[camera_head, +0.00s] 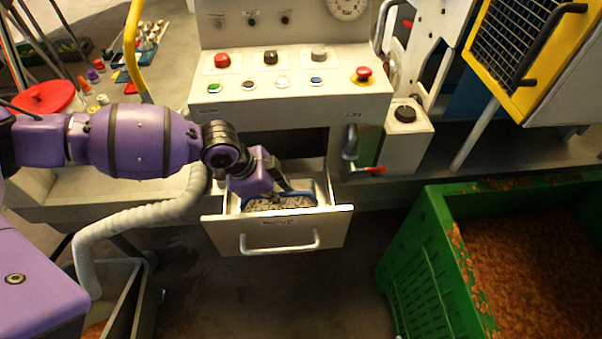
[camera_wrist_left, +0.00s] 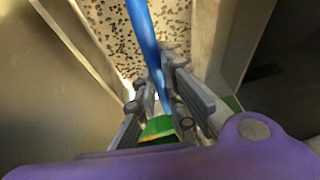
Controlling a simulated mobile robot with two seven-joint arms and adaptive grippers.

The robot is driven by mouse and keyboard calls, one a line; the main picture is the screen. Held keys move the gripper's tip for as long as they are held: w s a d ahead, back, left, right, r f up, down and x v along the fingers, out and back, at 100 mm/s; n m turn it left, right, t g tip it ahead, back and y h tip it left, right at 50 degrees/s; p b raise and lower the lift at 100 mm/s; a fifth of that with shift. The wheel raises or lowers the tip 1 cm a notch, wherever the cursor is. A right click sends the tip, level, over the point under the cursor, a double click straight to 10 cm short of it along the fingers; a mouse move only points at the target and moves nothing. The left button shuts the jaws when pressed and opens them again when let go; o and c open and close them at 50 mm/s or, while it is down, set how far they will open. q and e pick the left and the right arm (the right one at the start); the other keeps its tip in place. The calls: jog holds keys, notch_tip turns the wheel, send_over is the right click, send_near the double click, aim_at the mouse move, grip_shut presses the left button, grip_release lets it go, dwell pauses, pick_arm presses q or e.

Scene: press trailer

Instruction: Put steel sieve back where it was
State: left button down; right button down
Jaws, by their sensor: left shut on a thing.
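The steel sieve (camera_head: 284,203) has a blue rim and a pale, speckled mesh. It sits within the open drawer (camera_head: 225,237) below the control panel. My left gripper (camera_head: 288,190) reaches down into the drawer from the left and is shut on the sieve's rim. In the left wrist view the blue rim runs between the fingers (camera_wrist_left: 165,112), with the perforated mesh of the sieve (camera_wrist_left: 112,28) beside it. Whether the sieve touches the drawer floor cannot be told. The arm hides part of the drawer's left side. My right gripper is not in view.
The control panel (camera_head: 325,98) with buttons overhangs the drawer. A valve with a red handle (camera_head: 368,170) is at its right. A green crate (camera_head: 425,262) of brown bits stands at the right. A pale hose (camera_head: 130,217) curves at the left. The floor before the drawer is clear.

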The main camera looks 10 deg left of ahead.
pick_arm(q)
jog(key=c, duration=1.8)
grip_release()
jog(key=v, duration=1.2)
jog(key=shift+p, duration=0.35)
